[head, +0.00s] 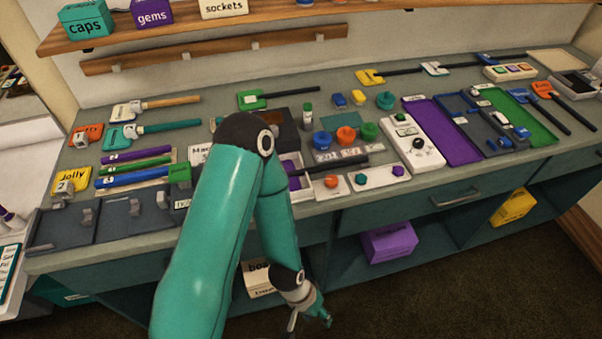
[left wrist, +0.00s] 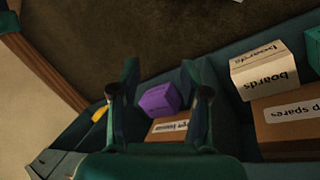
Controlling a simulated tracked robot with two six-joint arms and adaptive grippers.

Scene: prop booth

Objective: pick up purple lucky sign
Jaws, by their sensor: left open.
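A purple piece (head: 294,183) with a dark handle lies on the counter just right of my left arm, which partly hides it. It looks like a sign, but I cannot read any word on it. My left gripper (head: 309,321) hangs low in front of the counter, well below and apart from that piece. It is open and empty; its two fingers stand apart in the left wrist view (left wrist: 158,92). I cannot make out the purple sign in the left wrist view. My right gripper is not in view.
The counter (head: 330,202) is crowded with signs, tools and trays, including a purple tray (head: 425,112). Below, open shelves hold a purple box (head: 388,243) and a yellow box (head: 513,207). A "boards" box (left wrist: 264,75) stands low. A wooden shelf (head: 150,38) runs above.

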